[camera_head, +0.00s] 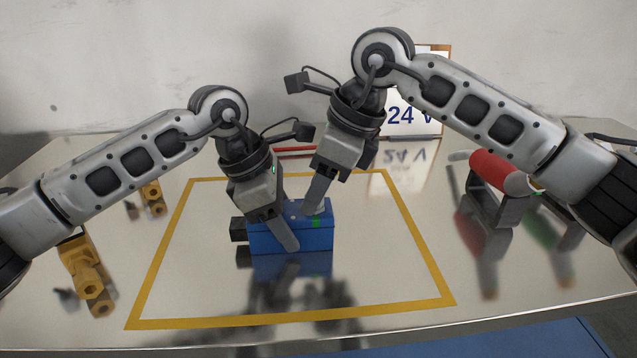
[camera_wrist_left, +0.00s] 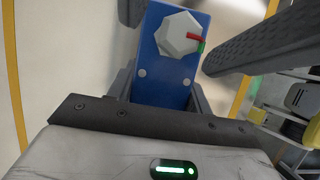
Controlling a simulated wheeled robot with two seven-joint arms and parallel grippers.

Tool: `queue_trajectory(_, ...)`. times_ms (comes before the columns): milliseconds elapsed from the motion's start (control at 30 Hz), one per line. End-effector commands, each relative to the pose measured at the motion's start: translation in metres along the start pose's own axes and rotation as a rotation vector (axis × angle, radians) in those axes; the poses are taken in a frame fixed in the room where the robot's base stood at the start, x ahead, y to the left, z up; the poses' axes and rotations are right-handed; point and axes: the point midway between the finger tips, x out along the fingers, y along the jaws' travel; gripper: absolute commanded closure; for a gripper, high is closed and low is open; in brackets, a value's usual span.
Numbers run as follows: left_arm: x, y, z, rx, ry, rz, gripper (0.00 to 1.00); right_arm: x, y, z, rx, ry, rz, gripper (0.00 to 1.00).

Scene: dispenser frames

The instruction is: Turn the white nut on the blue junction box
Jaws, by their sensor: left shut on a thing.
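The blue junction box (camera_head: 318,239) sits inside the yellow outline on the shiny table. My left gripper (camera_head: 283,232) is shut on it, with one finger along its front face. The left wrist view shows the box (camera_wrist_left: 160,88) between the fingers. The white hexagonal nut (camera_wrist_left: 178,33) is on the box's top, with a red pointer beside a green mark (camera_wrist_left: 201,46) at the edge. My right gripper (camera_head: 318,200) is above the nut's end of the box. Its fingers look open on either side of the nut, with a visible gap. In the head view they mostly hide the nut.
Yellow fittings (camera_head: 86,272) stand at the left. A red cylinder (camera_head: 493,171) rests on a dark holder at the right. A sign (camera_head: 408,113) stands at the back. The table inside the yellow outline is clear around the box.

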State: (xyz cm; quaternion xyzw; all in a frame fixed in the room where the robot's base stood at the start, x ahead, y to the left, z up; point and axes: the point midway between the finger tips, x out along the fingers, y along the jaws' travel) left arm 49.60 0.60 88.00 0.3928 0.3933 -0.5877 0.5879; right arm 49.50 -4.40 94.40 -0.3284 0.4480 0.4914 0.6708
Motion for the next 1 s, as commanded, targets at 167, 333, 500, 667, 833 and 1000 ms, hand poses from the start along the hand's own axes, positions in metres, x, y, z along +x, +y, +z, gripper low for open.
queue_trajectory(167, -0.001, 0.000, 0.001, 0.000, -0.002, 0.001, 0.79, -0.001, 0.000, 0.000, 0.000, 0.000, 0.000, 0.54)
queue_trajectory(333, -0.001, 0.000, 0.001, 0.000, -0.002, 0.001, 0.79, -0.018, -0.001, 0.000, 0.000, 0.000, -0.003, 0.54)
queue_trajectory(500, -0.001, 0.000, 0.001, 0.000, -0.002, 0.001, 0.79, -0.054, -0.001, 0.001, -0.001, -0.002, -0.004, 0.54)
queue_trajectory(667, -0.001, 0.000, 0.001, 0.000, -0.002, 0.001, 0.79, -0.088, -0.001, 0.000, 0.001, -0.002, -0.004, 0.54)
queue_trajectory(833, -0.001, 0.000, 0.001, 0.000, -0.002, 0.001, 0.79, -0.111, 0.000, 0.000, 0.000, -0.001, -0.001, 0.54)
queue_trajectory(1000, -0.001, 0.000, 0.001, 0.000, -0.002, 0.001, 0.79, -0.120, 0.000, 0.000, 0.000, 0.000, 0.000, 0.54)
